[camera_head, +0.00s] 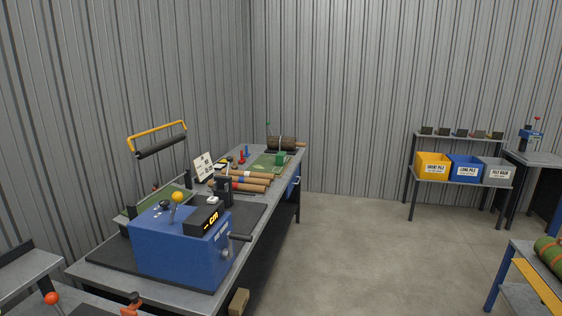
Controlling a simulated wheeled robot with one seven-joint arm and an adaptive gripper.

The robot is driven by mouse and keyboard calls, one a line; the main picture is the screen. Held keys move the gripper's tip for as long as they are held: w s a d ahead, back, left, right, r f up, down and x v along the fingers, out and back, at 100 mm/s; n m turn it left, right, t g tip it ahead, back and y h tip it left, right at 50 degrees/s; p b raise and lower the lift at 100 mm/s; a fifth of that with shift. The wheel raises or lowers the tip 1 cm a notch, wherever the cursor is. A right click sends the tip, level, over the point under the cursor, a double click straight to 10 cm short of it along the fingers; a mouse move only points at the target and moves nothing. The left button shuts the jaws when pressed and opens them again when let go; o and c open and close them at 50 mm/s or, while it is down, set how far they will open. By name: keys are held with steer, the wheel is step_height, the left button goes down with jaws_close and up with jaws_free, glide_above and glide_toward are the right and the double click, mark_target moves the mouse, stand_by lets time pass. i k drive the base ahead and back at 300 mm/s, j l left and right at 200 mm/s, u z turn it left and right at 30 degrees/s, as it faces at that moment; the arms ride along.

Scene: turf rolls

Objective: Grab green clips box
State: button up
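A small green box (280,158) stands on the long grey workbench (262,205), near its far end. It may be the green clips box, but it is too small in the picture for me to read any label. It sits on or beside a flat green mat (262,163), in front of a dark turf roll (282,143). My gripper is not in view.
A blue machine (183,248) with a display fills the bench's near end. Tan rolls (245,182) lie mid-bench. At right stands a shelf with yellow (432,166), blue (464,168) and grey (496,172) bins. The concrete floor (370,250) between is clear.

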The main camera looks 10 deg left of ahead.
mark_target(281, 156)
steer(key=i+j+z, duration=0.3)
steer(key=i+j, duration=1.1)
steer(key=i, duration=0.6)
steer(key=i+j+z, duration=0.3)
steer(key=i+j, duration=1.5)
steer(key=j, duration=0.1)
